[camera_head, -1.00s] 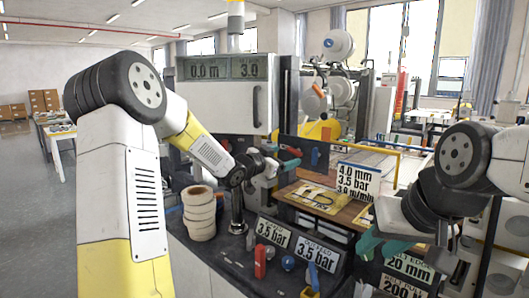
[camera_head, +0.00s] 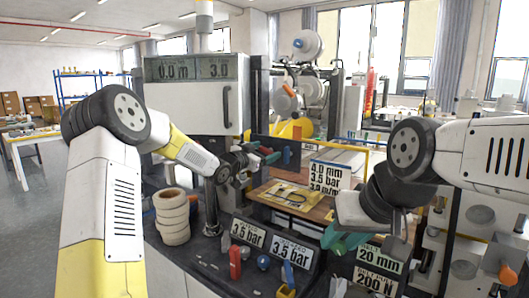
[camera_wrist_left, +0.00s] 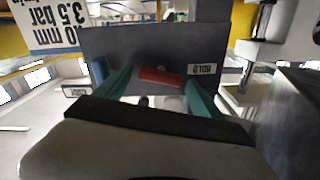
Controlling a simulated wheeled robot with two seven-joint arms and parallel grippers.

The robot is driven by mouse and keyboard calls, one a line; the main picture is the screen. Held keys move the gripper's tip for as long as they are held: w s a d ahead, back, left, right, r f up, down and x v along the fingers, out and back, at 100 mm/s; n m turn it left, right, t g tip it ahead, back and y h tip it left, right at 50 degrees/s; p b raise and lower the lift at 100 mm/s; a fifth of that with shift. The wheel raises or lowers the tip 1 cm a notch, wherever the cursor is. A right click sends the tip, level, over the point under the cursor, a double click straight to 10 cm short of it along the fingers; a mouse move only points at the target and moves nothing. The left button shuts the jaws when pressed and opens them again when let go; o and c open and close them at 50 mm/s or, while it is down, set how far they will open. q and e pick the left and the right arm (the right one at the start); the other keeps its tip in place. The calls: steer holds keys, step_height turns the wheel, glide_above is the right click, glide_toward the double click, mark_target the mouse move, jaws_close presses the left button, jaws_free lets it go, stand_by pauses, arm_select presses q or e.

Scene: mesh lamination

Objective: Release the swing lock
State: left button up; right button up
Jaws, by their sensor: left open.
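A red handle (camera_wrist_left: 160,76) sits on a dark panel (camera_wrist_left: 110,45) of the machine, beside a small label (camera_wrist_left: 202,69) that seems to read HOLD. In the head view the red handle (camera_head: 265,150) shows small, next to a blue lever (camera_head: 287,157). My left gripper (camera_head: 262,157) is at this panel. In the left wrist view its two teal fingers (camera_wrist_left: 159,80) are apart, one on each side of the red handle; contact cannot be made out. My right gripper (camera_head: 341,241) has teal fingers low at the right, above the bench; their gap is unclear.
A stack of tape rolls (camera_head: 172,217) stands left of my left gripper. Pressure signs (camera_head: 291,254) and red and blue levers (camera_head: 236,262) line the bench front. A standing sign (camera_head: 326,177) is right of the panel. A white cabinet (camera_head: 190,105) rises behind.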

arm_select(q)
steer(key=c, duration=1.4)
steer(key=shift+o, duration=0.2)
steer(key=shift+a+n, duration=0.1)
steer(key=shift+n, duration=1.5)
steer(key=o, duration=1.4)
steer(key=shift+c, duration=0.2)
steer(key=v, duration=0.7)
steer(key=shift+s+a, duration=0.25)
